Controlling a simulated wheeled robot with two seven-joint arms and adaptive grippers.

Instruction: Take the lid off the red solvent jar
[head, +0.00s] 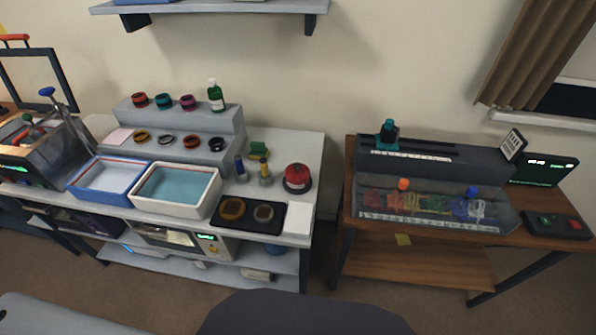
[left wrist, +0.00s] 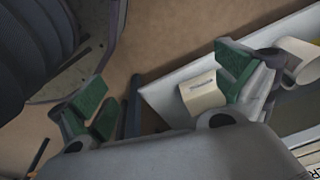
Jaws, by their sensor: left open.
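A red-lidded jar (head: 297,178) stands on the right part of the white workbench in the head view. Its red lid is on top, above a darker body. No gripper is near it in the head view. My left gripper (left wrist: 165,105) shows only in the left wrist view, with its green-padded fingers spread wide and nothing between them. Beyond the fingers are brown floor and a pale shelf edge. The jar does not show in the left wrist view. My right gripper is in neither view.
Left of the jar are small bottles (head: 265,175) and a dark tray (head: 247,216) with two round parts. A white pad (head: 299,218) lies in front. A water-filled white basin (head: 214,205) stands further left. A gap separates the bench from the wooden table (head: 420,265).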

